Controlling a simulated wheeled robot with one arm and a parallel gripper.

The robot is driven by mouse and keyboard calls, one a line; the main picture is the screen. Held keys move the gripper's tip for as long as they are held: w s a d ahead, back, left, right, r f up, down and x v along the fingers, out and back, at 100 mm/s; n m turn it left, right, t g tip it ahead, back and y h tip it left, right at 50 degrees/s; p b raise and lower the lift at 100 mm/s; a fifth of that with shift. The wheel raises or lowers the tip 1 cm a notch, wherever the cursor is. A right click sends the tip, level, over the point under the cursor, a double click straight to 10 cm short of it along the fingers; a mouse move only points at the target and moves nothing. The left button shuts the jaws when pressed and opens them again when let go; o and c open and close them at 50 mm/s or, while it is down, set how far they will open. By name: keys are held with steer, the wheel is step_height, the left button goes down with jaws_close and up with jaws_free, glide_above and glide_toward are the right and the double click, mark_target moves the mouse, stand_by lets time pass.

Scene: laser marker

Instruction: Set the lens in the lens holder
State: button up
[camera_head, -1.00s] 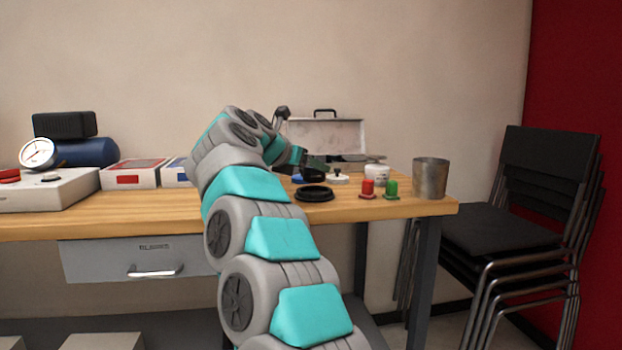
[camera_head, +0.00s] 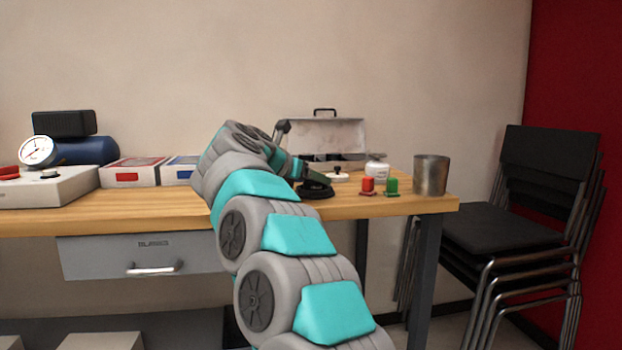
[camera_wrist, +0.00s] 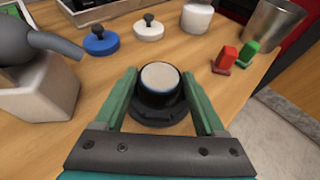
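The lens (camera_wrist: 160,77), a round disc with a pale face, dark side and thin bluish rim, is between my fingertips in the wrist view. My gripper (camera_wrist: 160,75) has its two green fingers against the lens's left and right sides. The lens holder (camera_wrist: 158,120), a black round ring-shaped base, is directly below the lens on the table. I cannot tell whether the lens rests in it or hangs just above. In the head view the holder (camera_head: 316,193) is partly covered by my gripper (camera_head: 314,183), and the lens is not distinguishable.
Blue (camera_wrist: 101,41) and white (camera_wrist: 149,28) knobbed discs, a white jar (camera_wrist: 197,17), red (camera_wrist: 226,60) and green (camera_wrist: 248,54) pieces and a metal cup (camera_head: 431,175) stand around. A grey lamp-like object (camera_wrist: 45,80) is at left. The table front is clear.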

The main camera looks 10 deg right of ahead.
steer(key=o, duration=0.3)
steer(key=shift+r, duration=0.25)
steer(key=v, duration=1.2)
